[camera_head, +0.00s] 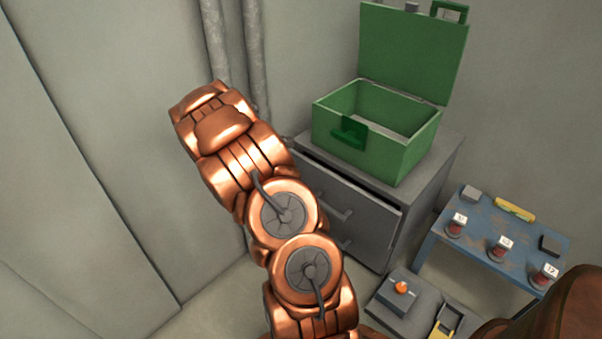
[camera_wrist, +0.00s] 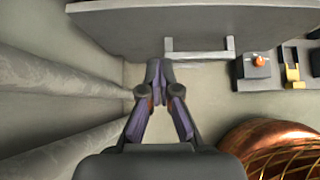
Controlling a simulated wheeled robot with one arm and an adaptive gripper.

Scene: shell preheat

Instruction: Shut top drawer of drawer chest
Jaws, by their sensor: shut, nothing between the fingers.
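The grey drawer chest (camera_head: 425,210) stands against the wall in the head view. Its top drawer (camera_head: 345,190) has a bar handle (camera_head: 338,214), and its front stands a little out from the chest body. My copper arm covers the drawer's left part. In the wrist view the drawer front (camera_wrist: 150,28) runs across the top, with the handle (camera_wrist: 198,52) right of my fingertips. My gripper (camera_wrist: 156,78) is shut and empty, its tips just below the drawer front's lower edge in the picture. I cannot tell whether they touch it. My gripper is hidden in the head view.
An open green box (camera_head: 370,130) sits on the chest. A blue table (camera_head: 480,255) with several small red-filled jars stands to the right. A low grey unit with an orange knob (camera_head: 401,287) is in front. Pipes (camera_head: 235,50) run up the wall behind my arm.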

